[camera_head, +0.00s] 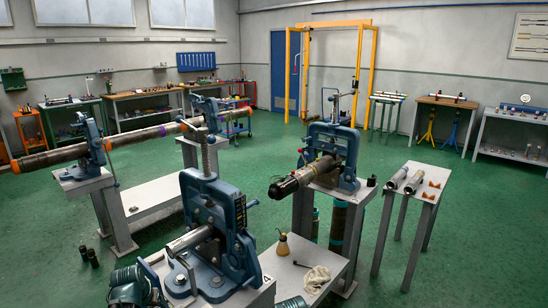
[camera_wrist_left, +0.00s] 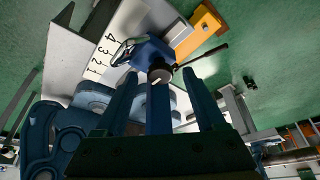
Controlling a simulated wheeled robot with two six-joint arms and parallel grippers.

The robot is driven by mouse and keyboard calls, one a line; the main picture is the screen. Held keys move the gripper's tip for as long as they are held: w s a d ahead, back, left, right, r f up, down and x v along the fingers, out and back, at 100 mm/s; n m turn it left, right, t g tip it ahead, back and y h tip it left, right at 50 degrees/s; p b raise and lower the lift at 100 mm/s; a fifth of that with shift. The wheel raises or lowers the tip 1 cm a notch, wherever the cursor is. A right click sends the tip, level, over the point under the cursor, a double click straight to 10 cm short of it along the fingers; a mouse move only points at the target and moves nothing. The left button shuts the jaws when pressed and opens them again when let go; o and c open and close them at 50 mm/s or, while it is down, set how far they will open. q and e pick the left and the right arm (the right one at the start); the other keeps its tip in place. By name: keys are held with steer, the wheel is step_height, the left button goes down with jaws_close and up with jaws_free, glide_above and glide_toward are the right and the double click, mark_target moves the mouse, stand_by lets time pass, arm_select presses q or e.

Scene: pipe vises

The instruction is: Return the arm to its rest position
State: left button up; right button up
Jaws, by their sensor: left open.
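My left gripper (camera_wrist_left: 159,75) shows in the left wrist view as two dark, spread fingers. They are open, with nothing clamped between them. A blue part with a round grey knob (camera_wrist_left: 160,72) appears between and beyond the fingertips; I cannot tell how far away it is. A vise (camera_head: 332,150) to the right holds a dark pipe (camera_head: 303,177). A vise (camera_head: 90,135) at left holds a long pipe (camera_head: 145,135).
A plate marked with numbers (camera_wrist_left: 103,55) and an orange block (camera_wrist_left: 198,30) lie beyond the fingers in the wrist view. A small table (camera_head: 418,185) with short pipes stands at right. Green floor lies between the benches.

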arm_select(q)
steer(key=p+v, duration=1.3)
steer(key=v, duration=0.1)
steer(key=b+x, duration=1.3)
steer(key=x, duration=0.1)
steer(key=shift+w+f+b, duration=0.1)
steer(key=shift+f+b, duration=0.2)
steer(key=shift+b, duration=0.05)
steer(key=shift+a+r+m, duration=0.15)
steer(key=shift+r+m, duration=0.05)
steer(key=shift+m, duration=0.3)
steer(key=shift+m+h, duration=0.5)
steer(key=shift+m, duration=0.3)
steer(key=p+v, duration=0.9)
steer(key=v, duration=0.1)
steer(key=shift+p, duration=0.3)
